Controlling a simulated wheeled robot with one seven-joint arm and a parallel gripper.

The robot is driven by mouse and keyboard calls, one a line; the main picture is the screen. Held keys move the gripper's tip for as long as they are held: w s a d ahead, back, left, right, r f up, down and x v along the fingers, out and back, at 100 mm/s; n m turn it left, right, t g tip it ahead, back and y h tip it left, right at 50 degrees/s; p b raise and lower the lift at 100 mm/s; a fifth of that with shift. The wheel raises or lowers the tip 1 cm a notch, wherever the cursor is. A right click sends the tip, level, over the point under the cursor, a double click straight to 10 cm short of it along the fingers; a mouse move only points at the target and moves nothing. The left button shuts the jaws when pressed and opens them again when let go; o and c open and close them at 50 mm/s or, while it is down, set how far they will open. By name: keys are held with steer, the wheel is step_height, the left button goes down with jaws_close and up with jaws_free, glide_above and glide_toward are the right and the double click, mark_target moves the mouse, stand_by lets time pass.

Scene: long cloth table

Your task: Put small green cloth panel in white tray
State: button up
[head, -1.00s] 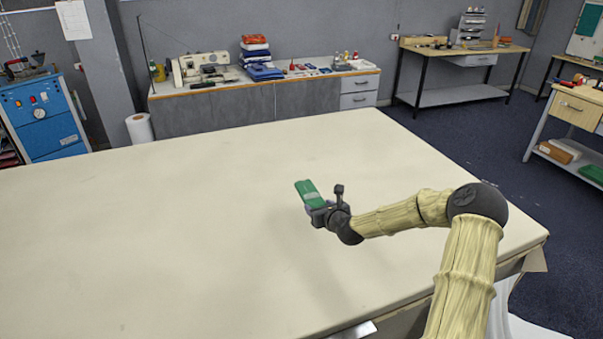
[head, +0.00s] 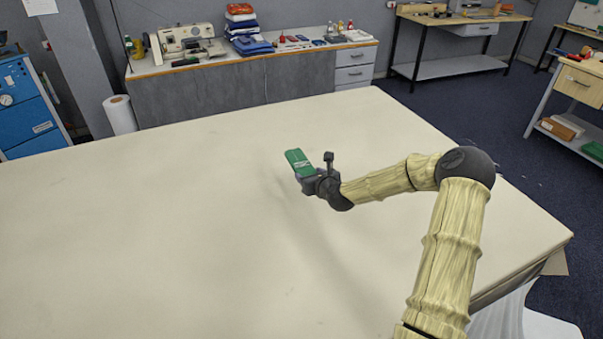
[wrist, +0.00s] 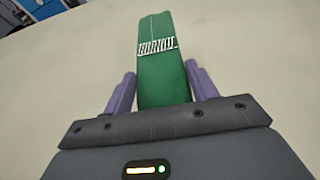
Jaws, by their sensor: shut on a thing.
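The small green cloth panel (head: 298,161) is in my gripper (head: 307,173), held above the long cream cloth table (head: 150,220). In the wrist view the panel (wrist: 163,75) points away from me, with a white printed band across it. The purple fingers of my gripper (wrist: 161,88) stand on both sides of its near end. I cannot make out a white tray on the visible part of the table.
The visible tabletop is bare, with wide free room left of my arm. Behind it stands a grey bench (head: 220,96) with a sewing machine (head: 187,42) and folded cloths (head: 243,28). A paper roll (head: 120,114) and blue cabinet (head: 28,105) are at left.

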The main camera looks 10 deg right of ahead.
steer(key=shift+w, duration=0.2)
steer(key=shift+r, duration=0.1)
steer(key=shift+s, duration=0.1)
steer(key=p, duration=0.1)
glide_above(310, 202)
steer(key=shift+f, duration=3.1)
steer(key=shift+f+p, duration=0.5)
steer(key=shift+f, duration=1.45)
steer(key=o, duration=1.1)
steer(key=shift+c, duration=0.2)
